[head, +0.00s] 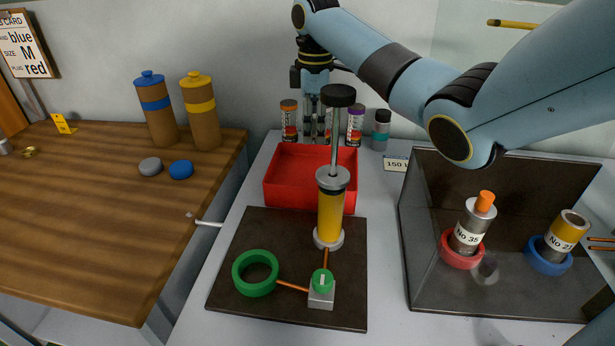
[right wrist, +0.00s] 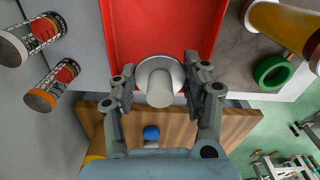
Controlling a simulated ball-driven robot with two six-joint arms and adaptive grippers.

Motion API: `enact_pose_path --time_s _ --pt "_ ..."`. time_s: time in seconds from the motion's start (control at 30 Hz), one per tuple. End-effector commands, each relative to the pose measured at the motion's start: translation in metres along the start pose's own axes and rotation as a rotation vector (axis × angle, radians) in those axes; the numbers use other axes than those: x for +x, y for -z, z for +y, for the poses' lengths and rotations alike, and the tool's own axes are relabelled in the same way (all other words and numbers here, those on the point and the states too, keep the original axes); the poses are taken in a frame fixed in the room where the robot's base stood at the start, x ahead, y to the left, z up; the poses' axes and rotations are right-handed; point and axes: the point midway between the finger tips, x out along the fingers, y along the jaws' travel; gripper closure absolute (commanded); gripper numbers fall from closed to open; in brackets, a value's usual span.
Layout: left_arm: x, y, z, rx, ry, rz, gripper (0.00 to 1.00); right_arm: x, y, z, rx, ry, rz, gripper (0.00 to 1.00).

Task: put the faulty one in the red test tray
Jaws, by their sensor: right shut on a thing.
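The red tray (head: 285,192) stands at the back of the grey bench and looks empty where it shows. My right gripper (head: 314,128) points down at the tray's back edge, partly hidden behind a pump handle. In the right wrist view my right gripper (right wrist: 160,88) is shut on a pale grey round piece (right wrist: 160,92) with a wider disc, in front of the red tray (right wrist: 125,25). In the head view I cannot make this piece out clearly. A grey pipe marked No 35 (head: 467,238) and another numbered pipe (head: 562,236) stand tilted in the dark box at right. My left gripper is not in view.
A tall yellow pump (head: 331,210) stands on a dark mat (head: 240,225) with a green ring (head: 255,273), close before the tray. Several canisters (head: 289,122) line the wall behind the tray. The dark box (head: 425,200) stands right. A wooden table (head: 90,240) is at left.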

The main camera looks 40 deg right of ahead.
Motion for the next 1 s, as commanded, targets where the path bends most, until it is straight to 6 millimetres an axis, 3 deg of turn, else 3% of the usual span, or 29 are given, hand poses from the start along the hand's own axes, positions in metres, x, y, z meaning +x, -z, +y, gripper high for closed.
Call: enact_pose_path --time_s 0.2,0.6,1.0 --pt "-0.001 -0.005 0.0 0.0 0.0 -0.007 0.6 0.041 0.0 -0.001 0.0 0.004 -0.001 0.9" --pt "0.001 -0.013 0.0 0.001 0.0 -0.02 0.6 0.093 0.0 -0.001 -0.001 0.003 -0.001 0.9" --pt "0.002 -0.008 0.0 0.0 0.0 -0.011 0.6 0.1 0.0 -0.001 -0.001 0.001 -0.001 0.9"
